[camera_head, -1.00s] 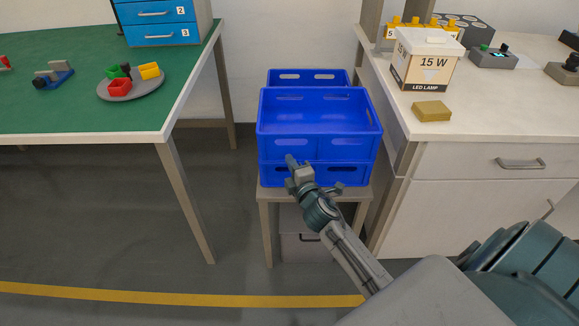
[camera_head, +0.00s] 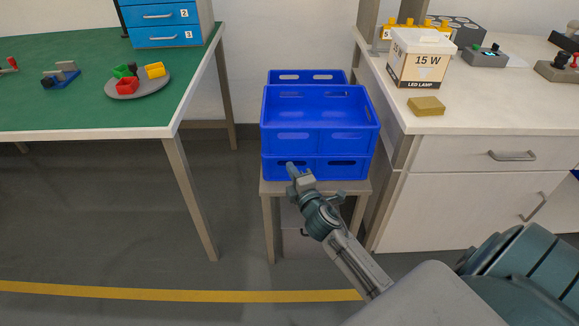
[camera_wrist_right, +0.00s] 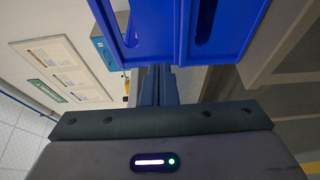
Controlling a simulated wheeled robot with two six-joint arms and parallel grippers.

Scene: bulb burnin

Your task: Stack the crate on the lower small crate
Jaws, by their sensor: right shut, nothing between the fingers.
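A blue crate (camera_head: 292,138) with slotted walls sits on top of a lower blue small crate (camera_head: 343,170) on a small stand. The upper crate looks empty, and its front wall is about flush above the lower crate's front. My right gripper (camera_head: 292,172) is shut and empty in front of the crates, near the lower crate's front wall. In the right wrist view its closed fingers (camera_wrist_right: 158,84) point toward blue crate walls (camera_wrist_right: 215,30); whether they touch cannot be told. My left gripper is not in view.
Another blue rim (camera_head: 307,76) shows behind the upper crate; which crate it belongs to is unclear. A green-topped table (camera_head: 90,120) stands left. A white counter (camera_head: 490,110) with a lamp box (camera_head: 418,62) stands close on the right. Floor is clear in front of the green table.

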